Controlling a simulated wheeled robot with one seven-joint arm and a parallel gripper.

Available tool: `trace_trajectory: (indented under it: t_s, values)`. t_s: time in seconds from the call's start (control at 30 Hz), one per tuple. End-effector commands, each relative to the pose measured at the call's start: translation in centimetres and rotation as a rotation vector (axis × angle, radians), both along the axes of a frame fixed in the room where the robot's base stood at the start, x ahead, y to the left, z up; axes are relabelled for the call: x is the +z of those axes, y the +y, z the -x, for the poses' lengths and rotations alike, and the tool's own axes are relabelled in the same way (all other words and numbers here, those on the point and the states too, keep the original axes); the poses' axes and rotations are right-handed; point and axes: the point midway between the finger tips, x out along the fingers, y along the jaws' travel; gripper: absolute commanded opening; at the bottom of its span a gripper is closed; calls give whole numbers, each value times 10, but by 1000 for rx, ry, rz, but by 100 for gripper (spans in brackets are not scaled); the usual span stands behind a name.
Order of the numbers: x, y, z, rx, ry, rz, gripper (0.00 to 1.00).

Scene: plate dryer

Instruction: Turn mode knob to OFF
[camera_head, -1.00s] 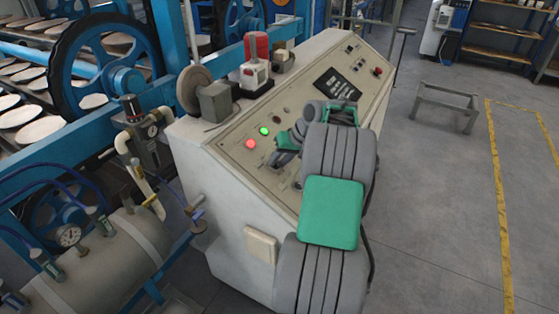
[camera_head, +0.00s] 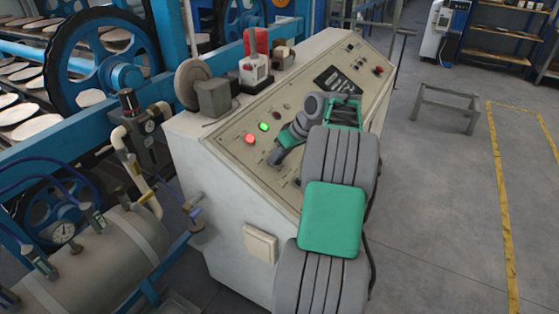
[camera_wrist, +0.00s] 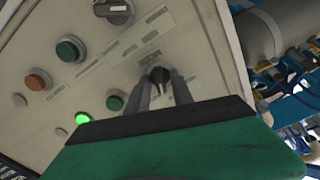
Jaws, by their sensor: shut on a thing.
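The control panel (camera_head: 225,135) is the sloped top of a pale cabinet. My gripper (camera_head: 275,160) reaches down to its lower part. In the wrist view my gripper (camera_wrist: 163,92) has its two grey fingers on either side of a small dark knob (camera_wrist: 159,74), shut on it. The knob is mostly hidden by the fingers, and its pointer direction and labels cannot be read. In the head view my arm hides the knob. Another dark knob (camera_wrist: 115,10) sits at the top of the wrist view.
The wrist view shows a green button (camera_wrist: 70,49), an orange button (camera_wrist: 38,79) and a lit green light (camera_wrist: 82,118) near the fingers. A red light (camera_head: 250,139) glows on the panel. A dark display (camera_head: 338,80) is partly behind my arm. Open floor lies at right.

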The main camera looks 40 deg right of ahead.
Motion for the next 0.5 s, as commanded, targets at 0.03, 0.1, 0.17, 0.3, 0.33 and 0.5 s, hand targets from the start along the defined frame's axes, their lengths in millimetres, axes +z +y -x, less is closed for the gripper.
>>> trace_trajectory:
  t_s: [0.03, 0.1, 0.17, 0.3, 0.33, 0.5]
  values:
    - [-2, -1, -1, 32, -10, 21, 0]
    - [-2, -1, -1, 78, -19, 46, 0]
    - [-1, -1, -1, 114, -26, 66, 0]
    - [-1, -1, -1, 185, -40, 105, 0]
    - [0, -1, -1, 198, -42, 112, 0]
    - [1, -1, -1, 249, -52, 141, 0]
